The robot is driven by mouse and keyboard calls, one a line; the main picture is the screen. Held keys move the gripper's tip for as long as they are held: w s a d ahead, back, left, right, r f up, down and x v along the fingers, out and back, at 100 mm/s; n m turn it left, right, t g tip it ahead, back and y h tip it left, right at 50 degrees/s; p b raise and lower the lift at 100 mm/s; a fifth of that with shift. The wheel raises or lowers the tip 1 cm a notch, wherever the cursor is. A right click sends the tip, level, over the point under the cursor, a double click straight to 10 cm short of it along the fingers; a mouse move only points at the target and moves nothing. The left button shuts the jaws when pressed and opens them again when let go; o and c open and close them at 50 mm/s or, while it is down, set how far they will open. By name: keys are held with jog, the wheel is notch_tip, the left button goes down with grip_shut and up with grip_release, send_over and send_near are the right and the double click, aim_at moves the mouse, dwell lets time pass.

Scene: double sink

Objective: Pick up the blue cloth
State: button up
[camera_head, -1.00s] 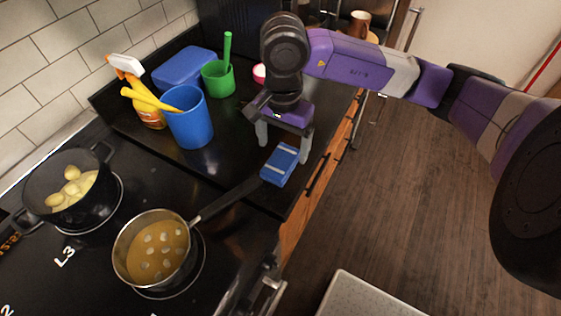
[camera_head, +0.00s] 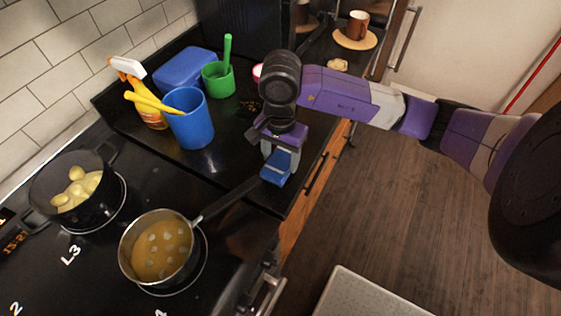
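The blue cloth (camera_head: 276,172) is a small folded pad with pale stripes on the black counter, close to its front edge. My gripper (camera_head: 281,156) points down over it from above. Its two grey fingers have drawn in on either side of the cloth, and the cloth looks pinched between them. The gripper hides the cloth's far part. I see no clear gap between the cloth and the counter.
A pan (camera_head: 158,248) of soup has its handle reaching close to the cloth. A pot (camera_head: 75,190) of potatoes sits left. A blue cup (camera_head: 191,120), a green cup (camera_head: 219,80), a spray bottle (camera_head: 147,105) and a blue box (camera_head: 185,67) stand behind.

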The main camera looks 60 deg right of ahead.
aim_at(280, 160)
jog(key=c, duration=0.6)
jog(key=shift+c, duration=0.2)
notch_tip(280, 160, up, 20)
jog(key=b, duration=0.3)
jog(key=o, duration=0.7)
jog(key=shift+c, duration=0.2)
jog(key=c, duration=0.5)
jog(key=shift+f, duration=0.1)
